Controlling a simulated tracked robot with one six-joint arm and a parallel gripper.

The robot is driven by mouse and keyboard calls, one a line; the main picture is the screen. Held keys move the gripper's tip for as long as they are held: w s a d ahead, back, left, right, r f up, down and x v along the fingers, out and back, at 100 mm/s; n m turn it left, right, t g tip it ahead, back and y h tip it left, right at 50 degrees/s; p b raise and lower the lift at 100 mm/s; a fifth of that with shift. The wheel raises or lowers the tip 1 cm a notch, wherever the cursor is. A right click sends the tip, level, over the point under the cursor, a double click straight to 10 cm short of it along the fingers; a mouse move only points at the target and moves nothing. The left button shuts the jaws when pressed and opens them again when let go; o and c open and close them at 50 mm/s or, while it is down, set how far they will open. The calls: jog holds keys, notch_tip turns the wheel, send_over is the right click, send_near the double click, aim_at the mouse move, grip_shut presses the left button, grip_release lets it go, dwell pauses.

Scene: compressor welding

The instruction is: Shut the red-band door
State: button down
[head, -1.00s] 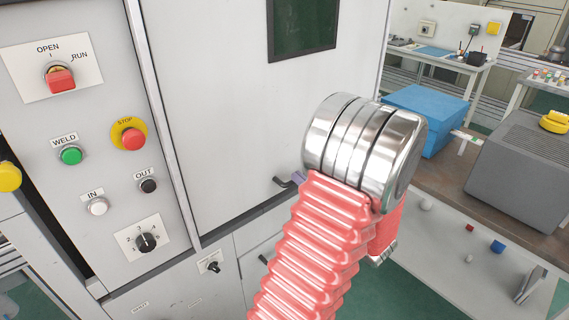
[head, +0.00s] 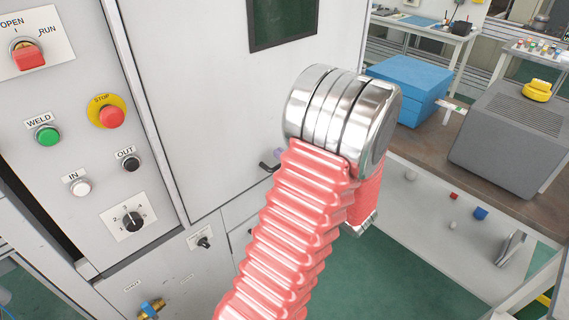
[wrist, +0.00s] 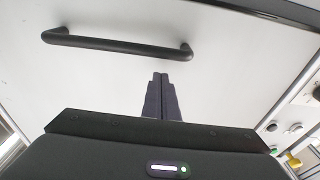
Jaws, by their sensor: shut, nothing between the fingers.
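A pale grey door (head: 205,110) with a dark window (head: 283,20) fills the middle of the head view. No red band shows on its visible part, and I cannot tell whether it is fully shut. Its black bar handle (wrist: 118,42) shows whole in the wrist view. In the head view only one end of the handle (head: 268,166) shows beside my arm. My gripper (wrist: 160,78) is shut and empty, its dark fingers together in front of the door, just below the handle in the picture. I cannot tell whether they touch it. My arm hides most of the gripper in the head view.
A control panel with a red stop button (head: 110,116) and a green weld button (head: 47,135) stands left of the door. A brass fitting (head: 152,307) is below it. To the right, a blue box (head: 407,90) and a grey machine (head: 515,135) stand on a bench.

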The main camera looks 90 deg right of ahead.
jog(key=r+v, duration=0.1)
jog(key=v, duration=0.8)
jog(key=shift+s+a+r, duration=0.15)
jog(key=shift+s+a, duration=0.1)
dwell(0.7)
